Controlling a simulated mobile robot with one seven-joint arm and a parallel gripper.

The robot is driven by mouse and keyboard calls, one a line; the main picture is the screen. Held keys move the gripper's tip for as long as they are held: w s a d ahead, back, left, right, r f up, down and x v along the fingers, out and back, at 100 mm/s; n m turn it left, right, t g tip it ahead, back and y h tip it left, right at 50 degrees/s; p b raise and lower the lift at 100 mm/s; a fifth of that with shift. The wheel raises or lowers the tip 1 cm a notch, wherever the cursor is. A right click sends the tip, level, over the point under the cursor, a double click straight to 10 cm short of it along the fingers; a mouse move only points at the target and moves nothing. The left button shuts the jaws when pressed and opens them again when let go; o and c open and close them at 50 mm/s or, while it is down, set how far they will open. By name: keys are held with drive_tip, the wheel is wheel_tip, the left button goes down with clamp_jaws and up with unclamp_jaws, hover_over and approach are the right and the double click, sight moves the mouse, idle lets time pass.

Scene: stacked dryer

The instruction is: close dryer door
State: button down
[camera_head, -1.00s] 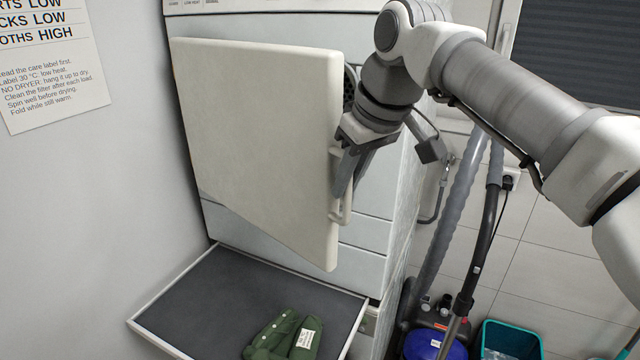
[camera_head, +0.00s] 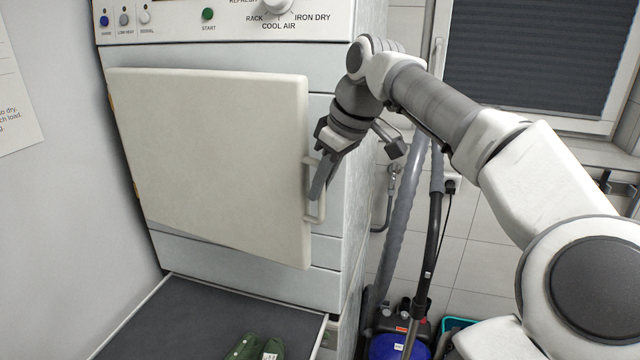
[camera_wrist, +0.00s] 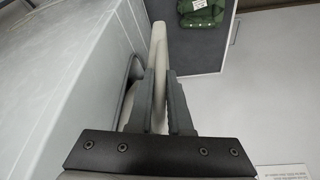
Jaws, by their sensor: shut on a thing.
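The dryer door (camera_head: 215,165) is a cream panel hinged on the left of the white dryer (camera_head: 225,50). It is still ajar; in the wrist view, a gap shows between the door edge (camera_wrist: 158,45) and the dryer front (camera_wrist: 65,80). The door handle (camera_head: 314,205) is a cream bar on the door's right edge. My gripper (camera_head: 318,188) is at this handle, its dark fingers shut on it. In the wrist view, the fingers (camera_wrist: 157,100) stand on both sides of the handle, whose gripped part is mostly hidden.
A dark grey pull-out shelf (camera_head: 215,325) below the door bears a green folded garment (camera_head: 255,347). A blue vacuum cleaner (camera_head: 390,345) with a grey hose (camera_head: 405,220) stands right of the dryer. A wall is close on the left.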

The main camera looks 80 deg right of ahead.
drive_tip(key=shift+r, duration=0.1)
drive_tip(key=c, duration=0.8)
unclamp_jaws()
drive_tip(key=shift+c, duration=0.2)
drive_tip(key=p+v, duration=0.1)
drive_tip(key=v, duration=1.6)
drive_tip(key=shift+p, duration=0.4)
drive_tip(key=shift+s+a+r, duration=0.1)
drive_tip(key=shift+s, duration=0.05)
